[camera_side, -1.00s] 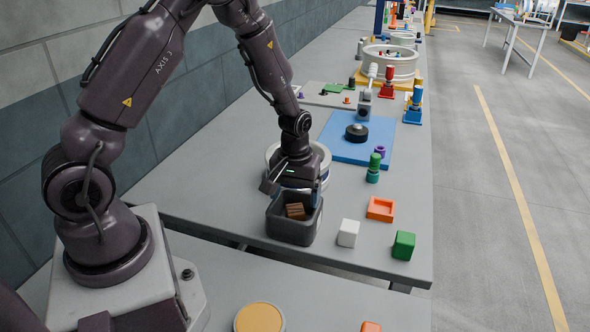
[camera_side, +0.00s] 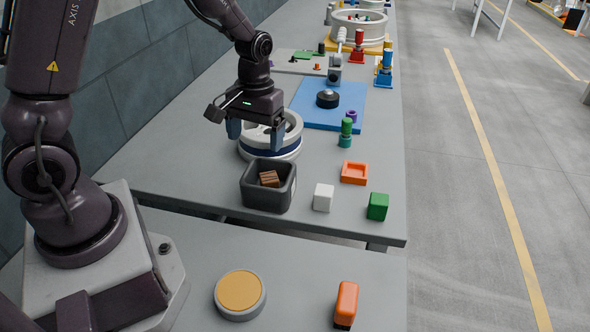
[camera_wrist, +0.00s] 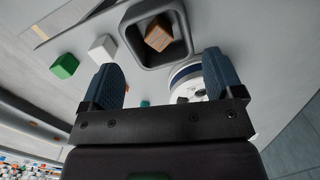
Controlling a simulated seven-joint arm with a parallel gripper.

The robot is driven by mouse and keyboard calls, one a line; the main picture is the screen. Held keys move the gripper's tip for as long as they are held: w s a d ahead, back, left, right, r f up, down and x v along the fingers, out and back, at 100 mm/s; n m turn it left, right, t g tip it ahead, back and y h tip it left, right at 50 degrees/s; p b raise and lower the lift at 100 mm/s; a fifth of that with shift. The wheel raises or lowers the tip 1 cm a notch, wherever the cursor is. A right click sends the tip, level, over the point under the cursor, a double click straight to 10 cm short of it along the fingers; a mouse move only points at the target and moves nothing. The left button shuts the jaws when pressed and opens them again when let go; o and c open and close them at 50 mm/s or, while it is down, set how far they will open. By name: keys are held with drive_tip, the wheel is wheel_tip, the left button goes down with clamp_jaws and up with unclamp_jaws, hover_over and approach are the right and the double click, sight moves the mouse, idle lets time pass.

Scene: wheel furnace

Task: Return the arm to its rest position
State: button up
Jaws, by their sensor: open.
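My gripper (camera_side: 254,134) hangs open and empty, with its blue fingers pointing down, above and in front of the grey and white wheel (camera_side: 286,140) in the side view. In the wrist view my gripper's two blue fingers (camera_wrist: 162,82) stand wide apart with nothing between them. A dark grey bin (camera_side: 287,195) stands on the table just nearer than the gripper. A brown block (camera_side: 269,178) lies tilted inside the bin, and it also shows in the wrist view (camera_wrist: 158,35).
A blue mat (camera_side: 310,106) holds a black knob. A yellow-topped disc (camera_side: 240,291) and an orange block (camera_side: 346,302) are on the near table.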

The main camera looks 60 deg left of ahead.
drive_tip(key=s+d+r+m+t, duration=0.3)
drive_tip(key=s+r, duration=0.3)
drive_tip(key=r, duration=0.3)
drive_tip(key=s+d+r+m+t, duration=0.3)
drive_tip(key=s+d+r+m, duration=0.1)
drive_tip(key=r, duration=0.5)
drive_tip(key=s+d, duration=0.1)
drive_tip(key=s, duration=0.1)
drive_tip(key=shift+s+r, duration=0.35)
drive_tip(key=shift+s, duration=0.05)
